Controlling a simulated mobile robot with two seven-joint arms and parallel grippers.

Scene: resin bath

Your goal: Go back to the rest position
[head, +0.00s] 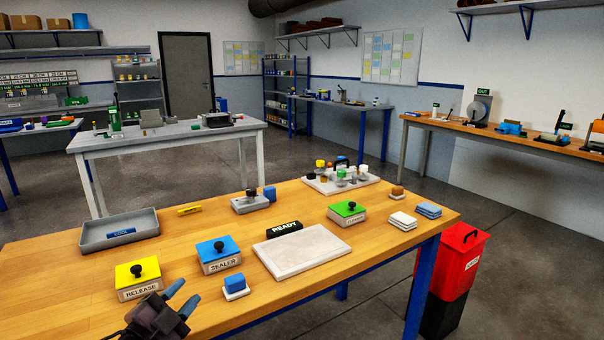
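My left gripper (182,297) shows at the bottom left of the head view, over the near edge of the wooden table (100,245). Its two fingers are apart and I see nothing between them. It is just right of the yellow-lidded RELEASE box (138,278) and in front of the blue-lidded SEALER box (219,256). My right gripper is out of view.
The table also holds a grey tray (120,230), a white board (302,250) by a black READY sign (285,228), a green-lidded box (347,213) and a blue block on a white pad (235,285). A red bin (460,260) stands right of the table.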

